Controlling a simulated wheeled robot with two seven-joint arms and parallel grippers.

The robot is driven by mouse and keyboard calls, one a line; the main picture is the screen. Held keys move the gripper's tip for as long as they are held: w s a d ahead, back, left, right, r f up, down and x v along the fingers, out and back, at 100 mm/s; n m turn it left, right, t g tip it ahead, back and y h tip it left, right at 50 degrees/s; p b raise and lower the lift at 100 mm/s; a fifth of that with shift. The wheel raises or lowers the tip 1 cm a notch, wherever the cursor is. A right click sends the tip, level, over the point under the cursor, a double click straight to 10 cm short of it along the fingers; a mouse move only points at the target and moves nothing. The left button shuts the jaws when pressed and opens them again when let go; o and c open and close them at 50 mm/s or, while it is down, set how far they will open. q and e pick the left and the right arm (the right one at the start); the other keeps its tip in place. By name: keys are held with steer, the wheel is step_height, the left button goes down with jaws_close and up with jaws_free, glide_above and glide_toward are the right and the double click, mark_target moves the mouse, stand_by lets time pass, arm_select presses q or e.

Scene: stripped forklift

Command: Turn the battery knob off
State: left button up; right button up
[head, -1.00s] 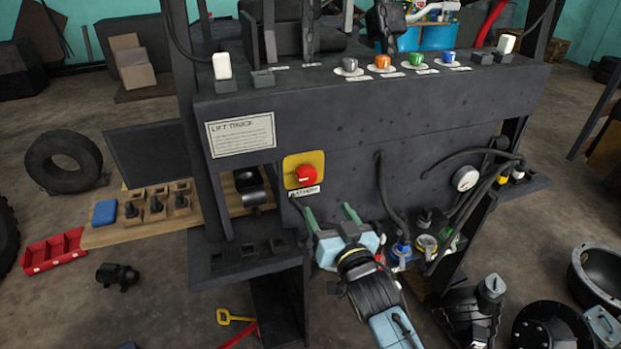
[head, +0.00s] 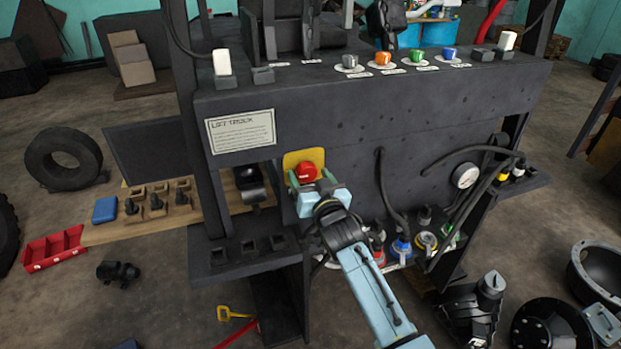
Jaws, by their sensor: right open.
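The red battery knob (head: 307,172) sits on a yellow plate (head: 291,158) on the dark front panel of the forklift. The label below the plate is hidden behind my gripper. My right gripper (head: 311,178) is open at the knob, with its greenish fingertips one to each side of the knob's lower part. I cannot tell whether the fingers touch it. My left gripper is not in view.
A dark cable (head: 384,195) hangs just right of my right gripper. A round gauge (head: 465,175) and more cables are farther right. Coloured knobs, including an orange one (head: 382,58), line the ledge above. A slotted shelf (head: 245,252) juts out at lower left.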

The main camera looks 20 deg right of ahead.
steer(key=c, duration=1)
steer(key=shift+n, duration=0.4)
steer(key=n, duration=0.4)
steer(key=shift+p, duration=0.35)
steer(key=n, duration=0.4)
steer(key=shift+a, duration=0.1)
steer(key=n, duration=0.5)
steer(key=shift+n, duration=2)
